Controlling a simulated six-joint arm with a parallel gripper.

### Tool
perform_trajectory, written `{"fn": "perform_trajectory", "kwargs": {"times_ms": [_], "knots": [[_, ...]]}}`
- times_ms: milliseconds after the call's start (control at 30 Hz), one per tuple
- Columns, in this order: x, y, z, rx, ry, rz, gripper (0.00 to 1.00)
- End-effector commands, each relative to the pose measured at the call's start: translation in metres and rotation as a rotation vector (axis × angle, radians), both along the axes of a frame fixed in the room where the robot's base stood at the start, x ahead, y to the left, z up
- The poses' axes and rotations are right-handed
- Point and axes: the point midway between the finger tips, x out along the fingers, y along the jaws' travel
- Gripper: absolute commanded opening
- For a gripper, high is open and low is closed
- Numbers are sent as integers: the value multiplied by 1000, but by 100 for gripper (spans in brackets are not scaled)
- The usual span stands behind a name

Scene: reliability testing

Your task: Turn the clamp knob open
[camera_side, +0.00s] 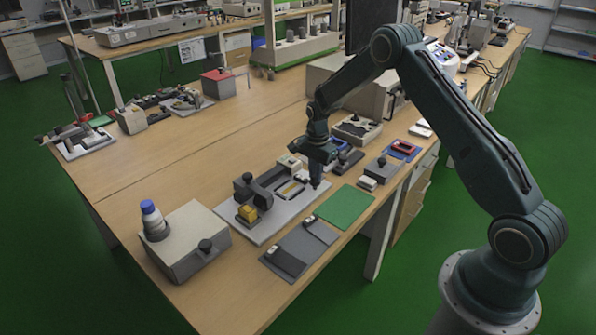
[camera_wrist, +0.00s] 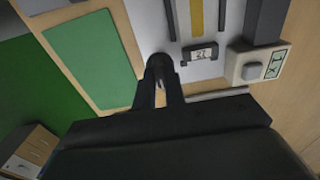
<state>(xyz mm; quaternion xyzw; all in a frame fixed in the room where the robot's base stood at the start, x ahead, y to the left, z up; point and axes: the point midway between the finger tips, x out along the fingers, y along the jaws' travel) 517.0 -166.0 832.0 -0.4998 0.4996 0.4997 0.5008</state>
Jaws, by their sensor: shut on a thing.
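The clamp fixture has a pale base plate (camera_side: 262,233) with dark blocks and a yellow block (camera_side: 247,213) on it. My gripper (camera_side: 316,184) points down at the right end of this plate. In the wrist view, my gripper (camera_wrist: 160,92) has its two dark fingers closed around a dark round knob (camera_wrist: 159,63) at the plate's edge. The knob is partly hidden by the fingers, and its turn angle cannot be told. In the side view the fingers hide the knob.
A green mat (camera_side: 345,207) and a grey tray (camera_side: 300,249) lie in front of the plate. A small box with a dial (camera_side: 357,128) is behind.

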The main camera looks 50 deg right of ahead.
Motion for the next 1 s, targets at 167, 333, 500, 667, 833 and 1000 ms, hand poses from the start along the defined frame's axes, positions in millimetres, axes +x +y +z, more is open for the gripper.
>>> {"fn": "perform_trajectory", "kwargs": {"times_ms": [167,333,500,667,833,1000], "knots": [[-2,-3,0,-4,5,-7,26],[-1,-2,0,-2,3,-3,26],[-1,-1,2,-2,2,-1,26],[0,-1,9,-2,1,0,26],[0,-1,19,-2,1,0,26],[0,-1,29,-1,1,1,26]]}}
